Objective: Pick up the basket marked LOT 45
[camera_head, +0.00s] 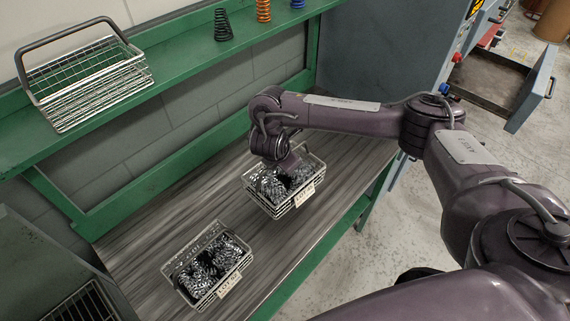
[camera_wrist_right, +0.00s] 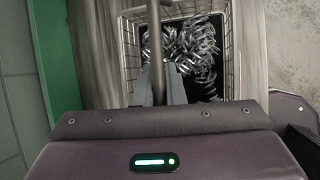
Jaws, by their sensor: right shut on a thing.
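Two wire baskets filled with shiny metal springs stand on the wooden bench. The farther basket (camera_head: 283,207) has a pale tag (camera_head: 305,194) on its front; the nearer basket (camera_head: 186,287) has a similar tag (camera_head: 230,285). Both tags seem to begin with LOT, but the numbers are too small to read surely. My right gripper (camera_head: 289,163) is over the farther basket. In the right wrist view, the gripper (camera_wrist_right: 160,85) is shut on the basket's dark handle bar (camera_wrist_right: 155,40), with the basket's wire rim (camera_wrist_right: 130,45) and springs below. My left gripper is not in view.
An empty wire basket (camera_head: 88,82) with a dark handle stands on the green shelf (camera_head: 180,80), beside several upright coil springs (camera_head: 222,25). The grey-brown bench top (camera_head: 150,222) is clear around the two baskets. A grey machine (camera_head: 385,50) stands behind right.

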